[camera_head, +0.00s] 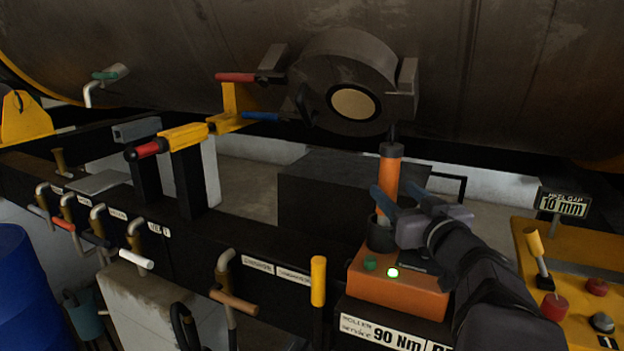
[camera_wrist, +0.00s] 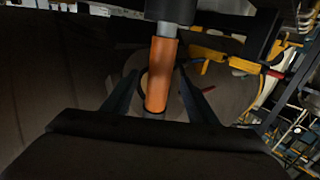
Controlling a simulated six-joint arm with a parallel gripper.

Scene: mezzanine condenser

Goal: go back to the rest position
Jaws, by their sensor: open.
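My gripper (camera_head: 383,200) is at the right of centre in the head view, level with the lower part of an upright orange cylindrical tool (camera_head: 390,175). The tool stands in a dark round holder (camera_head: 381,235) on an orange box with a lit green lamp. In the wrist view my gripper (camera_wrist: 160,95) shows two dark fingers spread apart, with the orange tool (camera_wrist: 160,80) between them. A gap shows on each side of the tool, so the jaws are open around it and not closed on it. No rest position is marked in view.
A large dark cylinder (camera_head: 200,50) with a round grey hub (camera_head: 345,80) spans the back. Handled levers (camera_head: 318,280) line the front rail. A yellow panel (camera_head: 580,260) with knobs stands at right, below a "10 mm" sign (camera_head: 563,203). A blue barrel (camera_head: 25,290) stands at left.

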